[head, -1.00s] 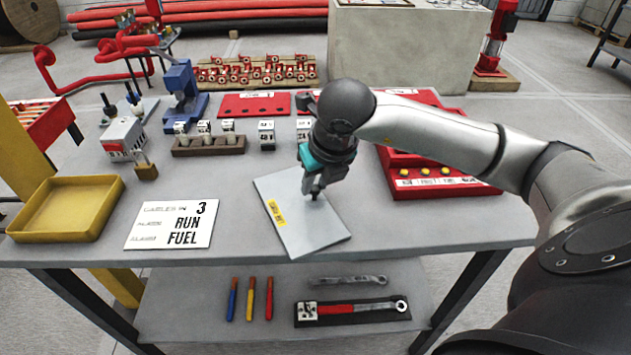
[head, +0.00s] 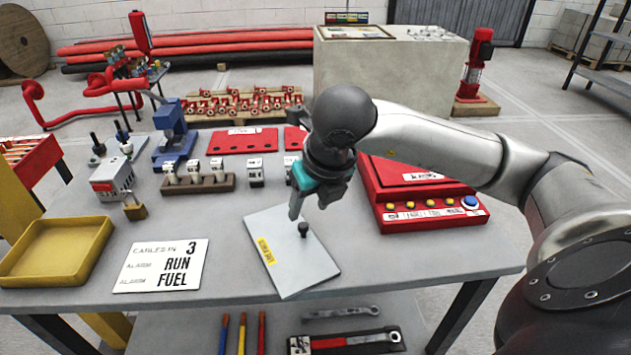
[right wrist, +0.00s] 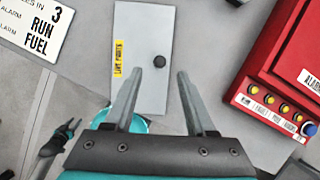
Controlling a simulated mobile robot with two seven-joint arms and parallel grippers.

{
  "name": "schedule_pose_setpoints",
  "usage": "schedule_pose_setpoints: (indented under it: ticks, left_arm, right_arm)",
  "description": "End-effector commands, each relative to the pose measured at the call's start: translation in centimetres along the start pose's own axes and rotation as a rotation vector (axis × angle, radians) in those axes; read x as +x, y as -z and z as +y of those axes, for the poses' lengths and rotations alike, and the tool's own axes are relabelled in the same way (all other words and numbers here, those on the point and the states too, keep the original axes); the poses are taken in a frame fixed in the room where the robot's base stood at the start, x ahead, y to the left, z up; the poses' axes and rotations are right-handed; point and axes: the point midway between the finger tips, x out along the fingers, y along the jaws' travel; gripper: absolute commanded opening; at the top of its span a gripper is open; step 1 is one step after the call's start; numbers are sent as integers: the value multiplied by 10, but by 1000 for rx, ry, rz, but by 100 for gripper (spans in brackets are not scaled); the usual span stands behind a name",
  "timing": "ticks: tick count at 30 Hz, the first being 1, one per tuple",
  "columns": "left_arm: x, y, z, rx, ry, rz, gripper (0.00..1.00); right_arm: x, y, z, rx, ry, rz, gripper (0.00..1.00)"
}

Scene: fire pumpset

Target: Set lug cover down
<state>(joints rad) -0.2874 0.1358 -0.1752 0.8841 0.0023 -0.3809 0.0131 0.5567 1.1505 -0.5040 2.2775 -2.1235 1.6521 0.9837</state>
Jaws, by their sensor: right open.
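The lug cover (head: 275,240) is a flat pale grey plate with a yellow label and a black knob (head: 303,229). It lies flat on the grey table near its front edge, and it also shows in the right wrist view (right wrist: 143,35). My right gripper (head: 309,212) is above the cover, apart from the knob. In the right wrist view its two fingers (right wrist: 155,85) are spread and empty, with the knob beyond and between their tips.
A red panel box (head: 400,180) with yellow buttons stands right of the cover. A white sign (head: 160,266), a yellow tray (head: 85,240) and a padlock (head: 134,208) are at left. Small breaker blocks (head: 256,173) stand behind. The lower shelf holds several tools.

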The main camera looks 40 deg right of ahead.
Motion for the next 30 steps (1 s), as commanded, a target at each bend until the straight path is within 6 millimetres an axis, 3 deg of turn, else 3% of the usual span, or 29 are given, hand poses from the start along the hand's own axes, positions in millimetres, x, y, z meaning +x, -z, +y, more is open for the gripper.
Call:
schedule_pose_setpoints:
  ticks: [6,12,26,30]
  left_arm:
    - [-1,-20,-9,2,10,-6,45]
    - [-1,-29,-14,3,16,-4,45]
    - [-1,-32,-14,3,17,-4,45]
    - [-1,-31,-14,3,17,-3,45]
  right_arm:
    - [-36,-1,0,0,-1,-2,56]
    - [-53,-1,0,0,0,-2,56]
    - [-56,0,2,-2,-8,2,56]
    - [-49,10,31,-37,-128,32,56]
